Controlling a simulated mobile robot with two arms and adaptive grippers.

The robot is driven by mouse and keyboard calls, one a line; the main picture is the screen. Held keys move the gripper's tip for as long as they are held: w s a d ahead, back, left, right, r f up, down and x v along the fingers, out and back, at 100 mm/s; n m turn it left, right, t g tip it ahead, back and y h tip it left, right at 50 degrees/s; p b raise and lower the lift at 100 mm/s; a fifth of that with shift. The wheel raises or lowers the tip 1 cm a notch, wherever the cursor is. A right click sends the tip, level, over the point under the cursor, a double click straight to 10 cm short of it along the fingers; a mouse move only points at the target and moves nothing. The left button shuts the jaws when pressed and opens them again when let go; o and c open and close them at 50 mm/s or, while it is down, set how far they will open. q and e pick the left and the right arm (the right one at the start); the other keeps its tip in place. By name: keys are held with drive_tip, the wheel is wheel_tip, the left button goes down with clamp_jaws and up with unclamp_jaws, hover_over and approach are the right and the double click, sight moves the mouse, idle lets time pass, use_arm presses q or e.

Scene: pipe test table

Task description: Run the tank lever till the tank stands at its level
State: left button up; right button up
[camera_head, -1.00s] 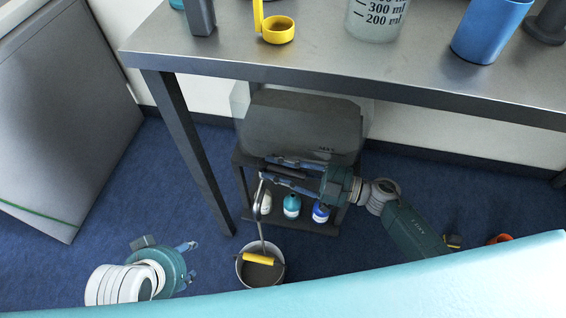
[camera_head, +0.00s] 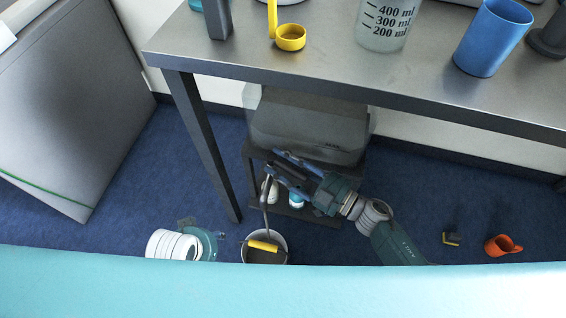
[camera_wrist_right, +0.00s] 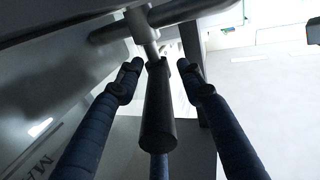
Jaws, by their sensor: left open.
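The tank (camera_head: 305,128) is a grey, partly see-through box on a dark shelf stand under the table. My right gripper (camera_head: 274,164) is at the tank's front lower side. In the right wrist view, a black lever handle (camera_wrist_right: 158,110) on a metal stem lies between the spread fingers of the right gripper (camera_wrist_right: 158,78). Gaps show on both sides of the handle, so the gripper is around it and open. The liquid level in the tank cannot be read. My left gripper (camera_head: 218,238) is open and empty near the floor, left of the bucket, partly hidden.
A bucket (camera_head: 283,243) with a yellow grip stands on the floor below a thin pipe (camera_head: 264,200). Bottles (camera_head: 297,200) stand on the stand's lower shelf. The table edge (camera_head: 350,92) overhangs the tank. An orange mug (camera_head: 502,245) lies on the floor at right.

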drive_tip(key=shift+f, duration=0.15)
drive_tip(key=shift+s+d+f, duration=0.1)
drive_tip(key=shift+s+d, duration=0.15)
drive_tip(key=shift+d, duration=0.2)
drive_tip(key=v, duration=1.1)
idle(6.3)
